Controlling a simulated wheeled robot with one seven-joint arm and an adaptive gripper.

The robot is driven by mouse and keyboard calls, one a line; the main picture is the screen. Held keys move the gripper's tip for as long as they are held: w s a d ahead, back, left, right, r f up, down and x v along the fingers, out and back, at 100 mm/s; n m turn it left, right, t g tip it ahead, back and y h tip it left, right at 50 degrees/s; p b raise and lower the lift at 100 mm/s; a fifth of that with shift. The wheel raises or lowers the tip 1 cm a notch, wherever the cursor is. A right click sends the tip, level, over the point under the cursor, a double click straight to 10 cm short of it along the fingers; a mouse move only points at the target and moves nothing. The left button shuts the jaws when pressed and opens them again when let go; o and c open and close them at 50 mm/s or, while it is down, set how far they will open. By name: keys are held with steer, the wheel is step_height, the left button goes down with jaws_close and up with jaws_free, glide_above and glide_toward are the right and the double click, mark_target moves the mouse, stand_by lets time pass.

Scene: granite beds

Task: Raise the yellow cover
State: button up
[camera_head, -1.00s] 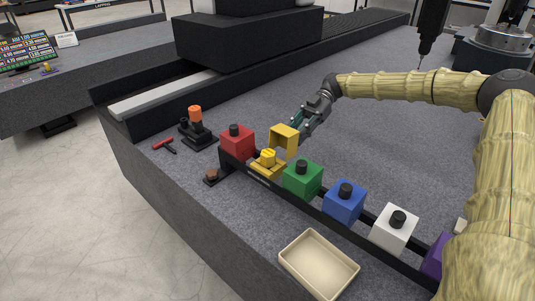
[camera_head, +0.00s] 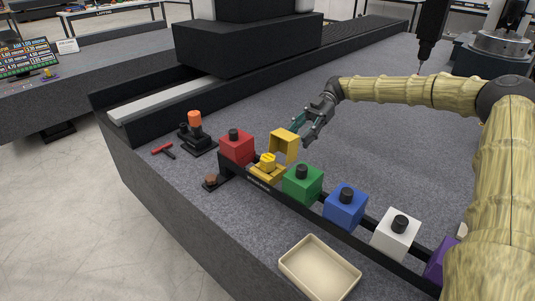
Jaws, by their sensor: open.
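The yellow cover (camera_head: 284,144) stands tipped up on edge behind its yellow base (camera_head: 265,176), with its hollow side facing the front. A yellow knob-like piece (camera_head: 267,160) is exposed on the base. The base sits on a black rail between a red box and a green box. My gripper (camera_head: 308,132) is open, just right of and behind the raised cover. Its fingers point down and to the left. A small gap seems to separate the fingers from the cover, though contact is hard to judge at this size.
Along the rail are red (camera_head: 236,146), green (camera_head: 302,184), blue (camera_head: 345,205), white (camera_head: 395,234) and purple (camera_head: 440,260) boxes. A beige tray (camera_head: 319,267) lies in front. A red-handled tool (camera_head: 163,149) and an orange-topped device (camera_head: 195,122) are at left. Granite behind the rail is clear.

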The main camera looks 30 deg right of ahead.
steer(key=shift+v, duration=2.05)
steer(key=v, duration=1.2)
steer(key=shift+w, duration=0.15)
